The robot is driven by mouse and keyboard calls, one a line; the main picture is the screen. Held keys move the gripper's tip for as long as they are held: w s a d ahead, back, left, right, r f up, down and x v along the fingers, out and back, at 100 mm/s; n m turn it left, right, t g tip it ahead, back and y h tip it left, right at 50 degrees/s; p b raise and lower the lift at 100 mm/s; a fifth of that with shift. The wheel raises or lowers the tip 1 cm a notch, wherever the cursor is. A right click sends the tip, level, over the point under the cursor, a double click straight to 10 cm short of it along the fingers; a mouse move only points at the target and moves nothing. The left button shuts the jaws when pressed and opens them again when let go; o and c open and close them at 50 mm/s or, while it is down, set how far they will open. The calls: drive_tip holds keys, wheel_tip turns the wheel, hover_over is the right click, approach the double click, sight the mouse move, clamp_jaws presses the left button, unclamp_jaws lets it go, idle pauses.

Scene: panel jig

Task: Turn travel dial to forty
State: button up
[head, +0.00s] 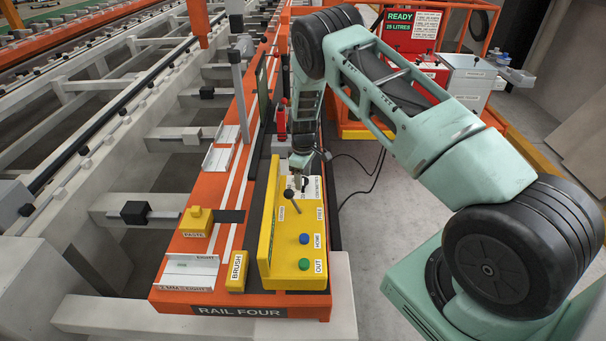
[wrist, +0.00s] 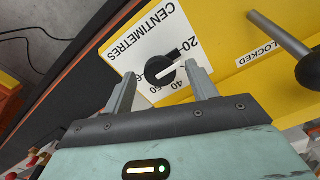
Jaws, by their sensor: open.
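A lever with a black ball end (wrist: 308,70) stands up from the panel beside a LOCKED label (wrist: 257,54). A blue HOME button (head: 304,239) and a green OUT button (head: 304,264) are nearer.

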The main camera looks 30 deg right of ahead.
drive_tip(key=shift+f, duration=0.2)
drive_tip(key=c, duration=1)
